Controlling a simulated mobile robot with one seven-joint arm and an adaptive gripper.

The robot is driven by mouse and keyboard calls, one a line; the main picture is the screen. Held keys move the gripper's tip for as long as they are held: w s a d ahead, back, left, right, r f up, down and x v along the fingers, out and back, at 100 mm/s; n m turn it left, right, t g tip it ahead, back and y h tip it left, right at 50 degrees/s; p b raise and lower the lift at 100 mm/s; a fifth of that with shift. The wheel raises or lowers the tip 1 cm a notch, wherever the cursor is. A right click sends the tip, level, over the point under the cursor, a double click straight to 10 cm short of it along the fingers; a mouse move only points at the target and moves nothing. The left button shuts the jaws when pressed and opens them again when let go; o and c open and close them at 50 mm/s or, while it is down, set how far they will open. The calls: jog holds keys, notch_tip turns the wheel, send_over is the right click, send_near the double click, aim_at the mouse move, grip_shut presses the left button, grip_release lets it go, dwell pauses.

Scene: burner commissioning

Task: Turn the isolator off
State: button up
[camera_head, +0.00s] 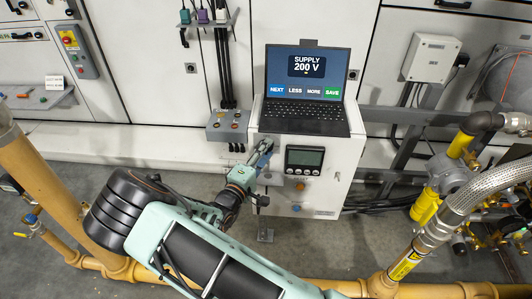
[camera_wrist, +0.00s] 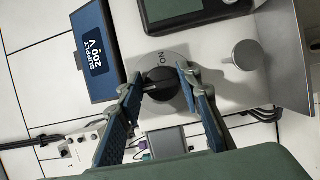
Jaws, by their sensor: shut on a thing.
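The isolator is a black rotary knob (camera_wrist: 164,86) on a round pale plate marked "ON" in the wrist view. It sits on the front of the white control cabinet (camera_head: 340,178), left of a dark display (camera_head: 305,160). My gripper (camera_wrist: 167,84) has one blue-padded finger on each side of the knob and is shut on it. In the head view my gripper (camera_head: 263,154) is at the cabinet's upper left front and covers the isolator. The knob's exact pointing is hard to read.
An open laptop (camera_head: 305,75) showing "SUPPLY 200 V" stands on the cabinet. A silver knob (camera_wrist: 246,54) is beside the isolator. A box with cables (camera_head: 227,126) stands left of the cabinet. Yellow pipes (camera_head: 425,268) and a braided hose (camera_head: 470,200) are at the right.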

dwell(0.4)
jog(key=o, duration=1.2)
jog(key=shift+c, duration=0.2)
jog(key=shift+a, duration=0.1)
jog(key=v, duration=1.2)
